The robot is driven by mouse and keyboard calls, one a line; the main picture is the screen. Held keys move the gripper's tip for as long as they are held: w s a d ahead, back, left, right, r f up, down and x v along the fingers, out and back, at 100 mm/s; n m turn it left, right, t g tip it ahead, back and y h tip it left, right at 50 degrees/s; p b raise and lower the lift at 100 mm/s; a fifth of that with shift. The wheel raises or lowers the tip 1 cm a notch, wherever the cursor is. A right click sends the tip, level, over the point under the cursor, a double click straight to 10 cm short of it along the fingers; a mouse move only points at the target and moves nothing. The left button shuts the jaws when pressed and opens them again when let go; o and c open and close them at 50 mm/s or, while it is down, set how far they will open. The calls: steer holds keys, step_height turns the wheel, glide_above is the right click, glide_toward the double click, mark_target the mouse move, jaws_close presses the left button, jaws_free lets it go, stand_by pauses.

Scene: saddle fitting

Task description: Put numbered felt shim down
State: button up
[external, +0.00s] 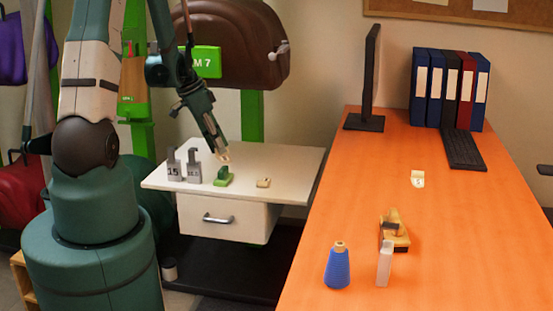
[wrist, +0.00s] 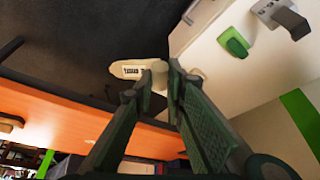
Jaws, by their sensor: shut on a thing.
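My gripper (external: 223,153) is shut on a small cream felt shim. In the wrist view, the shim (wrist: 128,69) sticks out to the left of my fingertips (wrist: 168,78), with small dark markings I cannot read. In the external view, the fingertips are above the white cabinet top (external: 290,160), over a green block (external: 223,177) and apart from it. That block shows in the wrist view (wrist: 234,42) too. A small cream piece (external: 263,182) lies on the top, right of the green block. A cream piece (external: 417,179) with a dark mark lies on the orange desk.
Two grey numbered gauges (external: 193,165) stand left of the green block. The orange desk (external: 460,230) holds a tan tool (external: 397,235), a blue cone (external: 338,268), a pale bottle (external: 384,263), a monitor (external: 371,80) and binders (external: 450,88). The cabinet top's right side is clear.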

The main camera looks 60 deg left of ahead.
steer(key=s+a+f+b, duration=0.15)
steer(key=s+a, duration=0.25)
steer(key=a, duration=0.5)
steer(key=s+a+f, duration=0.2)
steer(key=s+a, duration=0.2)
steer(key=a, duration=0.4)
steer(key=s+a+f+b, duration=0.1)
steer(key=s+a, duration=0.3)
steer(key=a, duration=0.5)
steer(key=w+a+f, duration=0.1)
steer(key=a+f, duration=0.3)
steer(key=a, duration=0.5)
steer(key=w+a+f+n+b, duration=0.1)
steer(key=a+f, duration=0.2)
steer(key=a, duration=0.6)
steer(key=w+a+f+n+b, duration=0.1)
steer(key=a+f, duration=0.3)
steer(key=a, duration=0.5)
steer(key=shift+w+f+y, duration=0.25)
steer(key=shift+f+y, duration=0.1)
steer(key=shift+y, duration=0.05)
steer(key=w+d+b, duration=0.3)
steer(key=w+d, duration=0.9)
steer(key=shift+w+d, duration=0.35)
steer(key=shift+w, duration=0.05)
steer(key=shift+f+b, duration=0.6)
steer(key=shift+f, duration=1.15)
steer(key=shift+f, duration=0.2)
